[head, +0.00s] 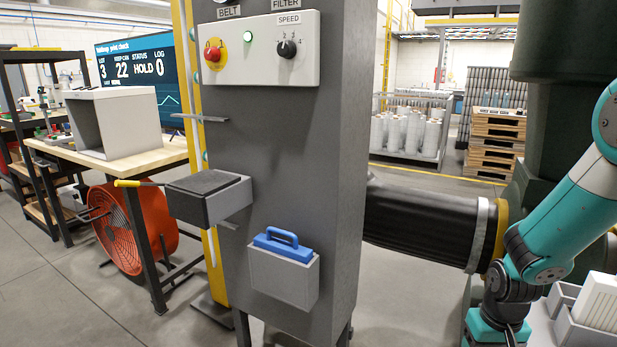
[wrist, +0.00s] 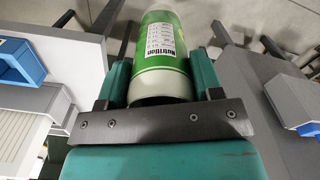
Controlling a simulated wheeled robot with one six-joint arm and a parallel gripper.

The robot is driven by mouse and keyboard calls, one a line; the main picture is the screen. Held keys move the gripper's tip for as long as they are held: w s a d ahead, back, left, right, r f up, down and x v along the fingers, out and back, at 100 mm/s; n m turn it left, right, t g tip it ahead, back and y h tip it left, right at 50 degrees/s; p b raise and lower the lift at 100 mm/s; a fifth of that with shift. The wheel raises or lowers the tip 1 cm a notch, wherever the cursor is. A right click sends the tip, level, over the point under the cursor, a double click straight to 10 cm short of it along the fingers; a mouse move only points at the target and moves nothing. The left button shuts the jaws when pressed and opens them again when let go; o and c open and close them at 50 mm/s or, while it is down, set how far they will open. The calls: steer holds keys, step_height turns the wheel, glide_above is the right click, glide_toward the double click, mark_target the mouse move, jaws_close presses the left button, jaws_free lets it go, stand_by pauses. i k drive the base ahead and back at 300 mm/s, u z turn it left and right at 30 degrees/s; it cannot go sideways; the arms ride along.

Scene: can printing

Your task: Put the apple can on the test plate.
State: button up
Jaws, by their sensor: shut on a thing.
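My gripper (wrist: 162,78) shows in the wrist view, its two teal fingers on either side of a green and white can (wrist: 165,45). The can has a "Nutrition" panel facing the camera; no apple picture is visible, so I cannot tell its flavour. The near end of the can is between the fingers and the far end points away over grey floor. In the head view my gripper and the can are out of sight. A grey block with a dark flat top (head: 208,183) juts from the grey machine column; I cannot tell whether it is the test plate.
The grey column carries a control box (head: 262,62) and a holder with a blue-handled tool (head: 283,245). A wooden-topped bench (head: 170,155) with a grey hood (head: 112,122) and an orange fan (head: 112,225) are at left. A black duct (head: 420,222) spans right of the column.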

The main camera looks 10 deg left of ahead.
mark_target(206, 180)
steer(key=u, duration=1.05)
steer(key=i, duration=0.2)
steer(key=z, duration=0.05)
